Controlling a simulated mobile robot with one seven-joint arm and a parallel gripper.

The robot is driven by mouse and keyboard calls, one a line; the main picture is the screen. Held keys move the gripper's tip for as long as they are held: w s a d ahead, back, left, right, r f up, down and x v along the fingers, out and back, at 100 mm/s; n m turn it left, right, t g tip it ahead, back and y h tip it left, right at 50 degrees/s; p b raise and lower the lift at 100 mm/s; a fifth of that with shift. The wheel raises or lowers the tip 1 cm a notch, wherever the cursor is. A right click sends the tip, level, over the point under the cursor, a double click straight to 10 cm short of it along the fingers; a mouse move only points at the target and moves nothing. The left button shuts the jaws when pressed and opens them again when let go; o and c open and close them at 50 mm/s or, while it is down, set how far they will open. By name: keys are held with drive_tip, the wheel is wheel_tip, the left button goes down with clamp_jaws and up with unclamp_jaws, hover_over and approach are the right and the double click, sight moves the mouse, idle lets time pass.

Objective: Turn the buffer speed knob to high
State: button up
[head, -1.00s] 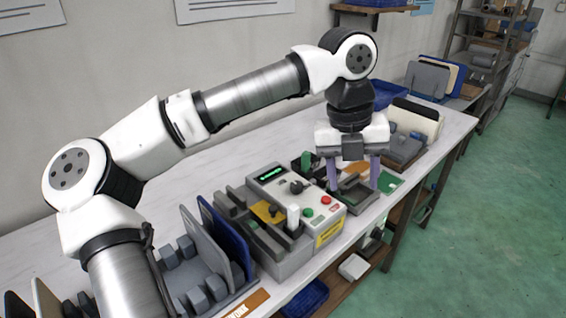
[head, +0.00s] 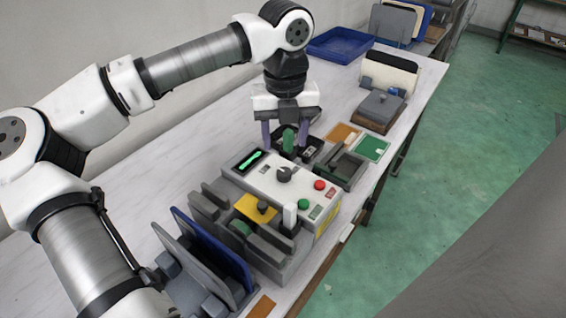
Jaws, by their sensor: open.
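The grey-and-white control box (head: 262,180) stands on the bench in the middle of the head view. A dark round knob (head: 284,174) sits on its top panel, between a green-lit display (head: 250,160) and a red button (head: 319,185); its pointer setting is too small to read. My gripper (head: 285,142) points down behind the box, with its two purple fingers apart. A green upright part (head: 289,138) shows between the fingers; I cannot tell whether they touch it. My gripper is apart from the knob.
A yellow plate with a small dark knob (head: 263,207) and a white lever (head: 290,215) are at the front of the box. Upright blue and grey panels (head: 217,250) stand left. A grey open fixture (head: 345,168) and green card (head: 373,148) lie right.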

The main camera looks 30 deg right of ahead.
sight(284, 171)
wheel_tip(284, 171, down, 9)
drive_tip(key=shift+f+p, duration=0.1)
drive_tip(key=shift+p, duration=0.65)
drive_tip(key=shift+w, duration=0.1)
drive_tip(key=c, duration=1)
drive_tip(key=shift+o, duration=0.2)
drive_tip(key=shift+f+m+b, duration=0.15)
drive_tip(key=shift+m+b, duration=0.15)
drive_tip(key=shift+b, duration=0.3)
drive_tip(key=m+b, duration=0.2)
drive_tip(key=b, duration=0.1)
drive_tip(key=shift+f+m, duration=0.1)
drive_tip(key=shift+m, duration=0.3)
drive_tip(key=m+b, duration=0.4)
drive_tip(key=shift+m, duration=0.3)
drive_tip(key=m+b, duration=0.1)
drive_tip(key=m, duration=0.3)
drive_tip(key=shift+r+m+b, duration=0.2)
drive_tip(key=shift+m+b, duration=0.1)
drive_tip(key=shift+b, duration=0.1)
drive_tip(key=m+b, duration=0.1)
drive_tip(key=m, duration=0.4)
drive_tip(key=shift+r+m, duration=0.1)
drive_tip(key=shift+m, duration=0.2)
